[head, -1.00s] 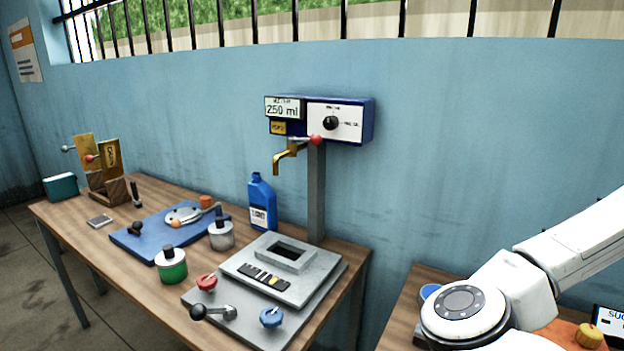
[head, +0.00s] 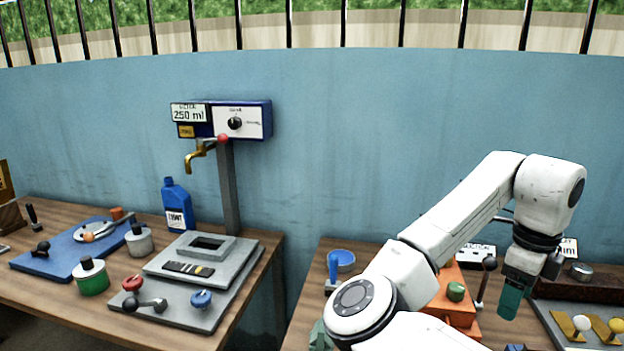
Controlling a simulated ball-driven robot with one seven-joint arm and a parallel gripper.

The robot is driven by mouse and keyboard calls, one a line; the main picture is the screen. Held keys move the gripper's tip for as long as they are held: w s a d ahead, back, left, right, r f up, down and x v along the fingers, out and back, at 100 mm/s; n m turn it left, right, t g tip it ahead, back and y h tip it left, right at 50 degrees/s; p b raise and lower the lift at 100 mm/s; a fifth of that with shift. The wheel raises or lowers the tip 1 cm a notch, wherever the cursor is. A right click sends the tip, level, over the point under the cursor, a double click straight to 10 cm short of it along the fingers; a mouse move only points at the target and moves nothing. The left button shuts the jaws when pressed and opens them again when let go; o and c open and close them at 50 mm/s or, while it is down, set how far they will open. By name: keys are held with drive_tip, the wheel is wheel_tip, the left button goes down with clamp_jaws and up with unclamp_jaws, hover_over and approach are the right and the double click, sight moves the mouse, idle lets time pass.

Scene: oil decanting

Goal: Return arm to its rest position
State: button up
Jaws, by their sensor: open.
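My white arm reaches in from the bottom of the head view, bends at the upper right and points down. My gripper (head: 510,298) hangs at its end over the right table, with teal finger parts. It is open, and I see nothing held in it. The gap between its fingertips is hard to make out at this angle.
On the left table stand a blue oil bottle (head: 176,206), a brass tap (head: 200,152) under a 250 ml display, and a grey plate with knobs (head: 190,314).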

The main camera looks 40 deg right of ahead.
drive_tip(key=w+a+f+n+h, duration=0.1)
drive_tip(key=a+f+n, duration=0.2)
drive_tip(key=f+n, duration=0.3)
drive_tip(key=w+a+f+n+t+h, duration=0.1)
drive_tip(key=a+f+n+h, duration=0.1)
drive_tip(key=f+n, duration=0.4)
drive_tip(key=w+a+f+n+h, duration=0.1)
drive_tip(key=a+f+n, duration=0.3)
drive_tip(key=n, duration=0.8)
wheel_tip(320, 180, down, 2)
drive_tip(key=shift+w+a+f+t+h, duration=0.15)
drive_tip(key=shift+t+h, duration=0.15)
drive_tip(key=shift+h, duration=0.2)
drive_tip(key=s+a+f+n+y, duration=0.2)
drive_tip(key=s+a+f+n, duration=0.2)
drive_tip(key=a, duration=0.5)
drive_tip(key=s+a+f+n+y, duration=0.3)
drive_tip(key=s+a+f+n, duration=0.2)
drive_tip(key=a, duration=0.5)
wheel_tip(320, 180, down, 3)
drive_tip(key=n, duration=0.2)
drive_tip(key=shift+s+a+n, duration=0.2)
drive_tip(key=shift+a+n, duration=0.05)
drive_tip(key=shift+n, duration=0.05)
drive_tip(key=shift+w+r, duration=0.1)
drive_tip(key=shift+r, duration=0.05)
